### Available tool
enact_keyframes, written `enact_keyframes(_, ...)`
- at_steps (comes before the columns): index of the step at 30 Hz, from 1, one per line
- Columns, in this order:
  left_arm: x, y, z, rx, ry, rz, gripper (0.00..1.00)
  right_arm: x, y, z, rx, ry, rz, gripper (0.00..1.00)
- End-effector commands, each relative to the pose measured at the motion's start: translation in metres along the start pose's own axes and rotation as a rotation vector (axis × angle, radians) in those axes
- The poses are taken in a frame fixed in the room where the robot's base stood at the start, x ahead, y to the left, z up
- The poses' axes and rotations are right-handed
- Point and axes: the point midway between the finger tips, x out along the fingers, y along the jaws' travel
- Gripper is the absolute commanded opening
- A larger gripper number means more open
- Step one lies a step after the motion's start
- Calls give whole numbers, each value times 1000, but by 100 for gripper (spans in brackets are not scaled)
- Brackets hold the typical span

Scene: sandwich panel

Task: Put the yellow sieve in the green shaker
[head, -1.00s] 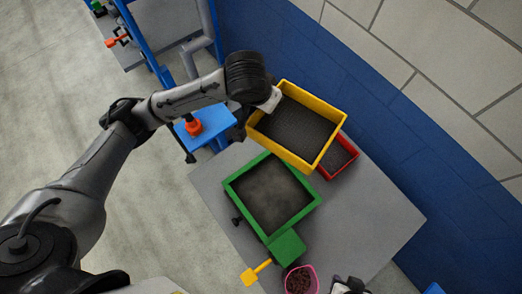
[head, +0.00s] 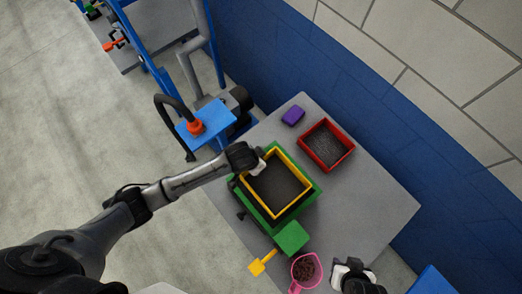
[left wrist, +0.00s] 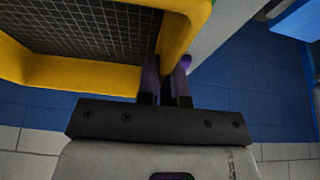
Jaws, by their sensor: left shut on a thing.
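The yellow sieve (head: 293,166), a rectangular frame with a dark mesh, lies within the outline of the green shaker (head: 313,196) in the head view. Green rim shows around much of it; I cannot tell whether it rests inside or hovers just above. My left gripper (head: 260,165) is shut on the sieve's wall at its upper-left side. In the left wrist view the fingers (left wrist: 166,88) pinch the yellow wall (left wrist: 85,74) near a corner. My right gripper (head: 350,272) is at the bottom of the head view, empty-looking, its jaws unclear.
A red-rimmed tray (head: 345,161) and a purple block (head: 293,115) are on the grey table (head: 375,205) behind the shaker. A pink cup (head: 317,277) with brown contents is at the front, near the shaker's yellow handle (head: 262,262). The table's right side is clear.

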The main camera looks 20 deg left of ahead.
Motion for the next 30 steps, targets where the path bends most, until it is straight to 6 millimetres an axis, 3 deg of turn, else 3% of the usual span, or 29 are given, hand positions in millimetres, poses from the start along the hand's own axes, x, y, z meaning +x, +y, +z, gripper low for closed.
enact_keyframes(15,44,0,18,-2,-1,0,0,2,-2,0,5,1,-4,43)
enact_keyframes(29,48,0,20,-2,0,0,0,2,-3,0,10,2,-8,43)
enact_keyframes(30,48,-1,20,-1,0,-1,11,2,-3,0,10,2,-8,43)
